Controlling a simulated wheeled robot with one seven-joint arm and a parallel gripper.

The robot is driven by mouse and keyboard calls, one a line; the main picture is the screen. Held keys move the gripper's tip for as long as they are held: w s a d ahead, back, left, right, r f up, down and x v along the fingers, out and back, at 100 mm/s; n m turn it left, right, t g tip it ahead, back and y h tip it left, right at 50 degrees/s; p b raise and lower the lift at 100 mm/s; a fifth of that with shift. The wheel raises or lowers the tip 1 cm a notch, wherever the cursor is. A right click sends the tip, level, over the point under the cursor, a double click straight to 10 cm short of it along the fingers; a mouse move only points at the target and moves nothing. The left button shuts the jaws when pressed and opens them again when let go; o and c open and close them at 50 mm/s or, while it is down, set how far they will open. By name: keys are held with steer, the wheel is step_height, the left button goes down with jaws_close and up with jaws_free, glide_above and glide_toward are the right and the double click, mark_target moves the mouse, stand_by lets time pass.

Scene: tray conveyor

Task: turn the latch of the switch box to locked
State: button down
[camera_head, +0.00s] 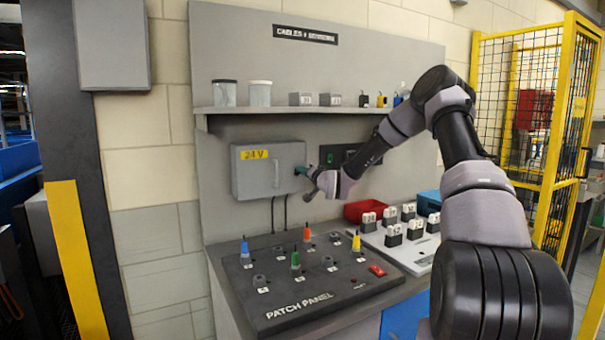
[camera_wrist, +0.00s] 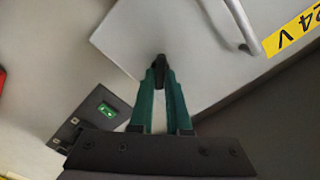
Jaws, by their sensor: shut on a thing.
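The switch box (camera_head: 262,177) is a grey box with a yellow 24 V label, mounted on the wall panel. It also fills the upper part of the wrist view (camera_wrist: 180,40), where its label is at the right edge. My gripper (camera_head: 304,170) is at the right edge of the box. In the wrist view my gripper (camera_wrist: 161,80) has its green fingers closed together on a small dark latch (camera_wrist: 160,62) at the edge of the box. The fingertips cover part of the latch, so its exact angle is hard to tell.
A dark panel with a green switch (camera_wrist: 107,110) is beside the box. Below stands a patch panel (camera_head: 345,293) with coloured plugs. A red bin (camera_head: 364,211) and several black-and-white blocks are to its right. A shelf (camera_head: 300,109) with jars runs above the box.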

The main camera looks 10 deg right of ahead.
steer(key=shift+d+f+m, duration=0.1)
steer(key=shift+m, duration=2)
steer(key=shift+d+f+m, duration=0.1)
steer(key=shift+m, duration=2)
steer(key=shift+a, duration=0.1)
steer(key=c, duration=0.9)
jaws_free()
steer(key=shift+s, duration=0.1)
steer(key=v, duration=1)
steer(key=shift+s, duration=0.3)
